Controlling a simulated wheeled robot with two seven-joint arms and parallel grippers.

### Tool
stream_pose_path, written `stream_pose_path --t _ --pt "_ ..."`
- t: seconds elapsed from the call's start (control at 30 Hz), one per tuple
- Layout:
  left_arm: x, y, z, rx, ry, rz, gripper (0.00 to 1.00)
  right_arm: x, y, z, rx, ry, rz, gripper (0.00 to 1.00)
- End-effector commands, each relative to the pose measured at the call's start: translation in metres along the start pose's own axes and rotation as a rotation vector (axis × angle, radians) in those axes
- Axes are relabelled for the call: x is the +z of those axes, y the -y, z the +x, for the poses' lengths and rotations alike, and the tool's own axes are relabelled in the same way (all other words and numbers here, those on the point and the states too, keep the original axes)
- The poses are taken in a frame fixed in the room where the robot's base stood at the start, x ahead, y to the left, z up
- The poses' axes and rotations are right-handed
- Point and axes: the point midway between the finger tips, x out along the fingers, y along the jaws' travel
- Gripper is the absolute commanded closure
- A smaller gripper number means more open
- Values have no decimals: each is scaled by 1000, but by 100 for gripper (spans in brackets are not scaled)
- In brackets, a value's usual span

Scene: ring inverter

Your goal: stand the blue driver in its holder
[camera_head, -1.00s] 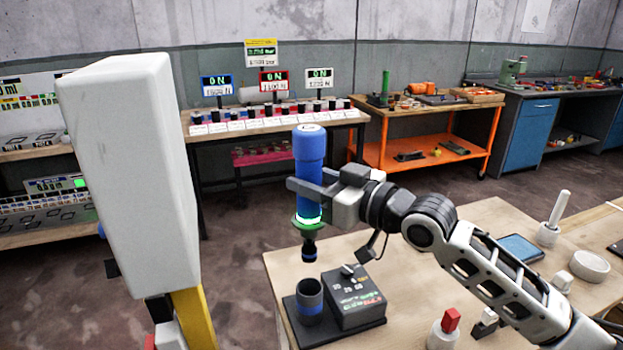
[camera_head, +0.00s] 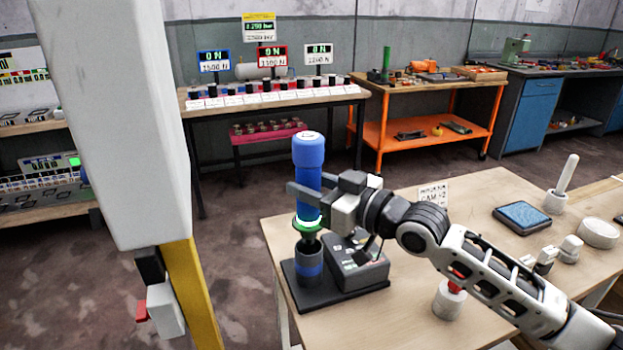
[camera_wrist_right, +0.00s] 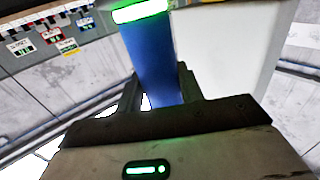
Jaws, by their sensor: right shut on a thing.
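The blue driver (camera_head: 309,160) is upright in the head view, with a glowing green ring and a dark tip at its lower end. My right gripper (camera_head: 306,192) is shut on its blue body from the right side. The holder (camera_head: 309,270), a dark cup with a blue band, stands directly under the driver on a black base plate. The driver's tip is at the cup's mouth; how far inside it reaches is hidden. In the right wrist view the blue driver (camera_wrist_right: 155,65) lies between the fingers, its green ring at the top edge. My left gripper is not in view.
A dark control box (camera_head: 357,268) stands on the same base, right beside the cup. A white cup with a red piece (camera_head: 448,300), a blue tablet (camera_head: 522,216) and a white dish (camera_head: 598,233) are farther right on the wooden table (camera_head: 460,215). A large white part blocks the left.

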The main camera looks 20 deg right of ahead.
Motion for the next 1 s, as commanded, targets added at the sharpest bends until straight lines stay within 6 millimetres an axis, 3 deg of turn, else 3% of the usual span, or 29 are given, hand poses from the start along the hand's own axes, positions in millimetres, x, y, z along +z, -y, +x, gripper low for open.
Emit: stream_pose_path --t 0.5,1.0 --pt "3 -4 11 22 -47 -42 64 44 0 0 0 -11 -2 92" --pt "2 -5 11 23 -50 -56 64 48 0 0 0 -11 -2 92"
